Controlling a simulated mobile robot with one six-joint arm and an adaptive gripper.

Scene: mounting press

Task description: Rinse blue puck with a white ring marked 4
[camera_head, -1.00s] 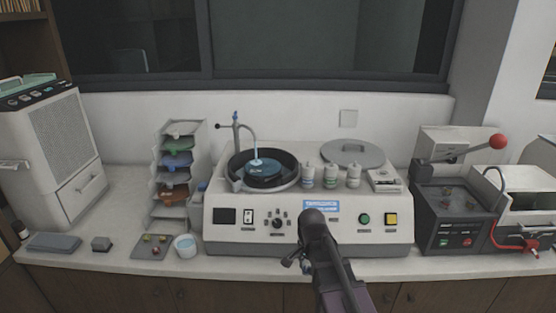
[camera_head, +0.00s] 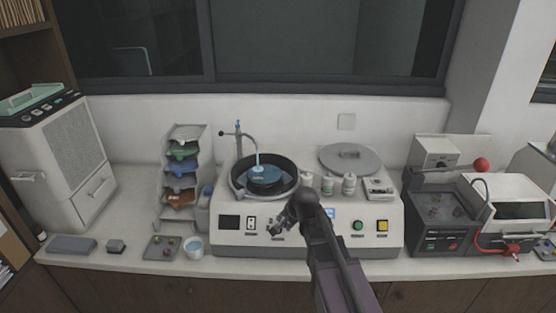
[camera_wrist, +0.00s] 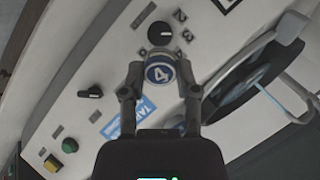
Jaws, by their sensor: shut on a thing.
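My gripper (camera_wrist: 160,82) is shut on the blue puck (camera_wrist: 159,72), which shows a white ring and a 4 in the wrist view. The two fingers hold it from both sides, in front of the polishing machine's control panel. In the head view my gripper (camera_head: 281,220) is in front of the panel's knob area, and the puck cannot be made out there. The grinder bowl (camera_head: 236,184) with a blue disc (camera_head: 265,176) is behind and left of my gripper. A thin tap (camera_head: 239,140) sends a pale blue stream onto the disc.
A white cup (camera_head: 193,248) holding light blue liquid and a grey tray (camera_head: 150,253) with small pucks stand left of the machine. Several bottles (camera_head: 327,185) and a round lid (camera_head: 350,158) are on the machine top. A press (camera_head: 440,215) stands at the right.

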